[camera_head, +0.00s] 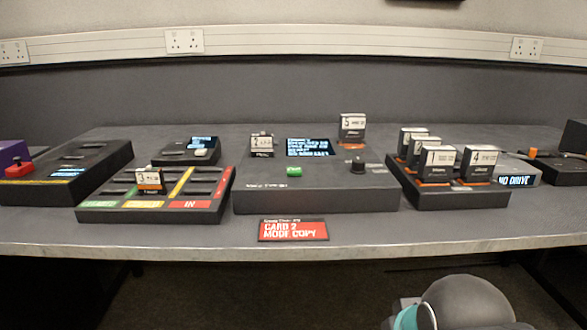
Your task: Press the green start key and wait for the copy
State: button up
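The copier is a dark grey box (316,199) in the middle of the bench. The green start key (294,171) sits on its top, left of centre, with nothing touching it. A lit screen (309,146) behind the key shows several lines of text too small to read. A black knob (358,164) is to the right of the key. A card marked 2 (262,144) stands at the copier's back left, and a card marked 5 (352,128) stands at its back right. Part of my arm shows at the bottom right; my gripper's fingers are not in view.
A red sign (293,229) reading "CARD 2 MODE COPY" is at the bench's front. A tray with coloured lanes (150,214) holding card 3 (149,179) is left. A rack (462,199) with several cards is right. Near it, a display (518,181) reads "NO DRIVE".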

aim_at(291, 171)
jog(key=u, duration=2.35)
jog(key=k, duration=1.15)
jog(key=z, duration=1.65)
jog(key=i, duration=0.5)
jog(key=z, duration=0.05)
